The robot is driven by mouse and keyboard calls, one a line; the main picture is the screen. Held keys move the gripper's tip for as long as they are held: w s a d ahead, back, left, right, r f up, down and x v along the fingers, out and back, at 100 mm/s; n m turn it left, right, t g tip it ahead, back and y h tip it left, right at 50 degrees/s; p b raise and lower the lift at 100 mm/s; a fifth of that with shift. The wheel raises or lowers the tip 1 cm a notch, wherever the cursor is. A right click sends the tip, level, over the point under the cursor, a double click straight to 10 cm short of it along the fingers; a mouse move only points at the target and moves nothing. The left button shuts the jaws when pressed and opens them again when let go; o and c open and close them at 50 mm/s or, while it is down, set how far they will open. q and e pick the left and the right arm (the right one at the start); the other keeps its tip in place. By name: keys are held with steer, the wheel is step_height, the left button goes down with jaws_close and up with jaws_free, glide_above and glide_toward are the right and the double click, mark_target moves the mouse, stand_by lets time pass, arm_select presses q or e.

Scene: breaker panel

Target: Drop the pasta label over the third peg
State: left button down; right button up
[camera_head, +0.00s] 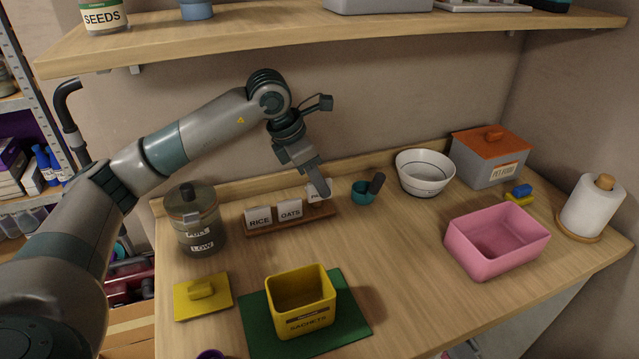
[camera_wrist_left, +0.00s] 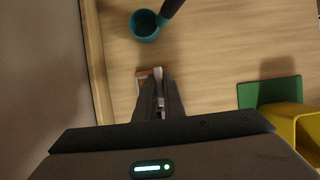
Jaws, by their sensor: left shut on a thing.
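A wooden label rack (camera_head: 262,229) stands near the back of the counter. A white RICE label (camera_head: 258,216) and a white OATS label (camera_head: 290,208) stand on it, left and middle. The pasta label (camera_head: 315,196), partly covered, is at the rack's right end; only its first letters show. My left gripper (camera_head: 325,190) points down and is shut on it. In the left wrist view the label (camera_wrist_left: 158,74) shows edge-on between the fingers, with the rack's end behind it. The third peg is hidden, so I cannot tell whether the label is around it. My right gripper is not in view.
A teal scoop cup (camera_head: 362,193) with a dark handle stands close right of the rack. A glass canister (camera_head: 196,222) stands to its left. A yellow sachets box (camera_head: 301,301) sits on a green mat in front. A shelf (camera_head: 330,42) overhangs the back.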

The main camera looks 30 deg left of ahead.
arm_select(q)
steer(key=shift+f+b, duration=0.75)
steer(key=shift+f, duration=0.05)
steer(key=c, duration=1.8)
jaws_free()
steer(key=shift+o, duration=0.2)
steer(key=shift+s+r, duration=0.1)
steer(key=shift+a+r, duration=0.2)
steer(key=shift+r, duration=0.3)
steer(key=b+v, duration=0.1)
steer(key=v, duration=0.5)
steer(key=shift+s+r, duration=0.2)
steer(key=shift+s, duration=0.1)
steer(key=shift+d, duration=0.2)
